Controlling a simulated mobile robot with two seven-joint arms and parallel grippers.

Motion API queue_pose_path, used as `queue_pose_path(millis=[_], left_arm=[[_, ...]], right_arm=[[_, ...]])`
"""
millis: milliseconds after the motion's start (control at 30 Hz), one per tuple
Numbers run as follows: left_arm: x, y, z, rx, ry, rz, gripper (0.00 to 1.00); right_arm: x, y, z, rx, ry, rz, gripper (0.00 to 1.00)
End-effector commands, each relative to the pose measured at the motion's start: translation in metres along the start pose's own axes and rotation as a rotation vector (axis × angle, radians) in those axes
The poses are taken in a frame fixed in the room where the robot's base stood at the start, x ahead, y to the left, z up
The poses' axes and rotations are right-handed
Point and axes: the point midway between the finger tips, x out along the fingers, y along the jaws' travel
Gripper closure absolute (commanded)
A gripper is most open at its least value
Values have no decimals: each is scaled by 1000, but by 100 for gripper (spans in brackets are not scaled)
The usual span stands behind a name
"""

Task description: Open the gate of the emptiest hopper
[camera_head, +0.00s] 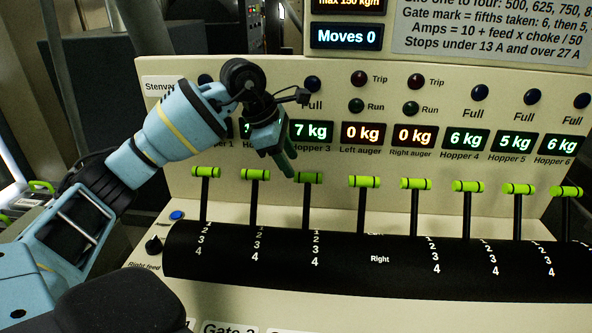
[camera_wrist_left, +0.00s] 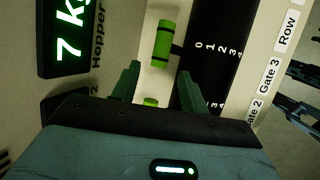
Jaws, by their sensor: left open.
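A row of gate levers with green handles stands up from a black drum (camera_head: 330,262) marked with numbers. Readable displays show Hopper 3 (camera_head: 312,131) at 7 kg, Hopper 4 (camera_head: 467,140) at 6 kg, Hopper 5 (camera_head: 515,143) at 5 kg and Hopper 6 (camera_head: 562,146) at 6 kg. My left arm covers the displays of Hoppers 1 and 2. My left gripper (camera_head: 285,163) hangs before the panel near Hopper 3's lever handle (camera_head: 310,178). In the left wrist view its open fingers (camera_wrist_left: 158,86) hold nothing; that handle (camera_wrist_left: 163,44) lies beyond them.
Two auger levers (camera_head: 364,182) (camera_head: 415,184) stand between the hopper levers, their displays reading 0 kg. A "Moves 0" display (camera_head: 346,36) and a printed rule plate (camera_head: 490,30) are above. A knob (camera_head: 154,245) and blue button (camera_head: 177,215) sit at left.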

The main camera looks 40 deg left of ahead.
Motion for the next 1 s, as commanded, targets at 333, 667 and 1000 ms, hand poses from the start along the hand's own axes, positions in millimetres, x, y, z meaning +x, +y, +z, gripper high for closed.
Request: queue_pose_path(millis=[333,667,1000], left_arm=[[38,0,0,-1,-2,0,56],[40,0,0,0,-1,0,57],[40,0,0,0,-2,0,100]], right_arm=[[1,2,-8,-4,17,1,64],[2,2,-12,-4,24,2,64],[2,2,-12,-4,23,2,64]])
